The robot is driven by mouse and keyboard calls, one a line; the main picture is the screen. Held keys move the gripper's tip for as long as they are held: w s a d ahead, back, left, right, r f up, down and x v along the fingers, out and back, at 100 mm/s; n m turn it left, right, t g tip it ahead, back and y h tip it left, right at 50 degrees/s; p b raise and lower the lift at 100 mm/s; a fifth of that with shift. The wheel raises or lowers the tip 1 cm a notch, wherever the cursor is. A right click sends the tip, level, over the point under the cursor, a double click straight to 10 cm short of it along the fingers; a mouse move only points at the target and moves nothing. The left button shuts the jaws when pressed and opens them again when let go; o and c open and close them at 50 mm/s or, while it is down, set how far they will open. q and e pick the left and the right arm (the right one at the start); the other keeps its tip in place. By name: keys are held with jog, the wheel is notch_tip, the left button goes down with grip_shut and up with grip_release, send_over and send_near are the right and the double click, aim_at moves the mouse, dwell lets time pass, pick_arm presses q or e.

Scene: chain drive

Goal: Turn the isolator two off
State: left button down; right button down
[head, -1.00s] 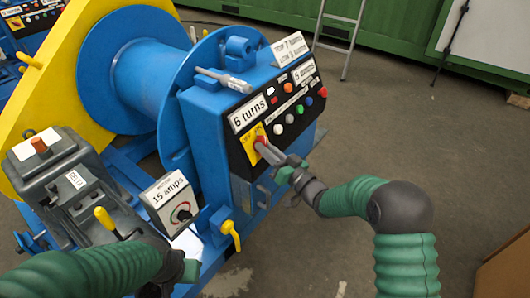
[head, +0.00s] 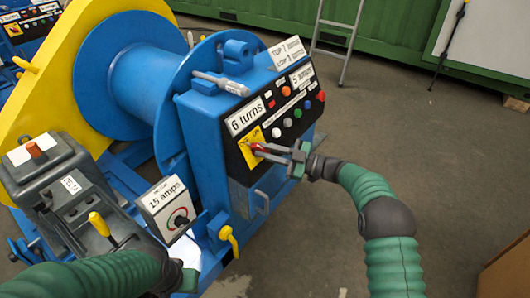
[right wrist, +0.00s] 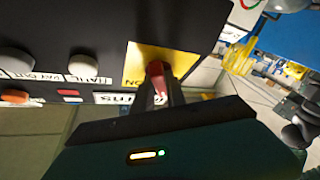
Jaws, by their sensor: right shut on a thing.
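The red isolator handle (head: 257,148) sits on a yellow square plate (head: 249,157) at the lower left of the black control panel on the blue winch. My right gripper (head: 264,149) reaches it from the right and is shut on it. In the right wrist view, the red handle (right wrist: 155,72) stands between the fingers against the yellow plate (right wrist: 165,62), which bears the word "ON". The fingers hide part of the handle and plate. My left gripper (head: 183,277) is at the lower left, partly hidden by my arm; its jaws cannot be made out.
Coloured buttons (head: 276,132) and a "6 turns" label (head: 245,116) are close above the handle. A "15 amps" box (head: 166,208) and a yellow lever (head: 229,239) stand below left. A grey machine (head: 60,190) is at left.

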jog(key=shift+d+n+g, duration=0.1)
jog(key=shift+n+g, duration=1.1)
jog(key=shift+n, duration=0.8)
jog(key=c, duration=1.4)
grip_release()
jog(key=shift+d+r, duration=0.1)
jog(key=shift+o, duration=0.2)
jog(key=shift+d+p, duration=0.3)
jog(key=shift+d, duration=0.1)
jog(key=p+v, duration=0.4)
jog(key=v, duration=1.2)
